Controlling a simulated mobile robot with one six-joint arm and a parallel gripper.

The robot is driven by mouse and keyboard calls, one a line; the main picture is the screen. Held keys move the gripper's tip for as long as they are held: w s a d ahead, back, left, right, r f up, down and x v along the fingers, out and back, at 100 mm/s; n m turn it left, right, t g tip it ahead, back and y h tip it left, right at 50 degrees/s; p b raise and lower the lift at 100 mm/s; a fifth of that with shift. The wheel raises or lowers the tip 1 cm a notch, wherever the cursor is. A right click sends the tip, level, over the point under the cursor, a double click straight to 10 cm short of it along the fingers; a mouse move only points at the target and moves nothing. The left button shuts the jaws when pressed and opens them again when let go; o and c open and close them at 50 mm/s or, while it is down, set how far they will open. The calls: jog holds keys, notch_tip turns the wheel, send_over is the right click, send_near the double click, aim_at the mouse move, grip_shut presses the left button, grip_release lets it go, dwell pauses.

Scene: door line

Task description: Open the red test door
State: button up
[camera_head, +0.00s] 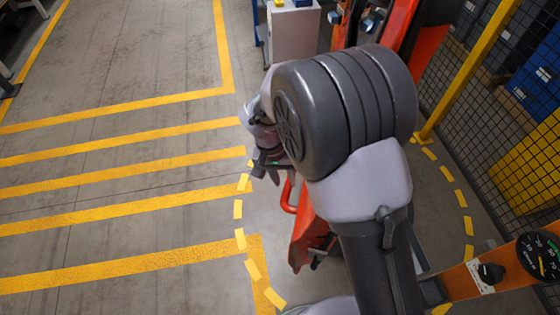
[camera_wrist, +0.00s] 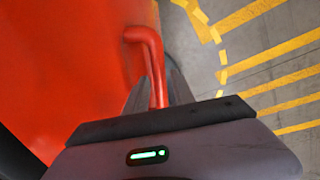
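The red door (camera_wrist: 65,65) fills the left of the wrist view. In the head view its lower part (camera_head: 311,235) shows left of my arm, and my arm hides most of the rest. A bent red bar handle (camera_wrist: 150,48) stands out from the door; it also shows in the head view (camera_head: 288,196). My gripper (camera_wrist: 158,88) is at the handle, with one dark finger on each side and no clear gap seen, so it looks shut on the bar. In the head view my gripper (camera_head: 265,170) is partly hidden behind my wrist.
A dashed yellow arc (camera_head: 240,239) curves on the floor around the door. Yellow floor stripes (camera_head: 120,165) lie left on open floor. A mesh fence (camera_head: 470,130) with a yellow post (camera_head: 465,70) stands right. A dial gauge (camera_head: 541,256) sits on an orange beam at lower right.

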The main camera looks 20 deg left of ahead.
notch_tip(320, 180, up, 14)
jog(key=a+p, duration=0.2)
jog(key=p, duration=0.1)
jog(key=shift+s+a+r+p, duration=0.25)
jog(key=shift+s+a+p, duration=0.1)
jog(key=shift+s, duration=0.1)
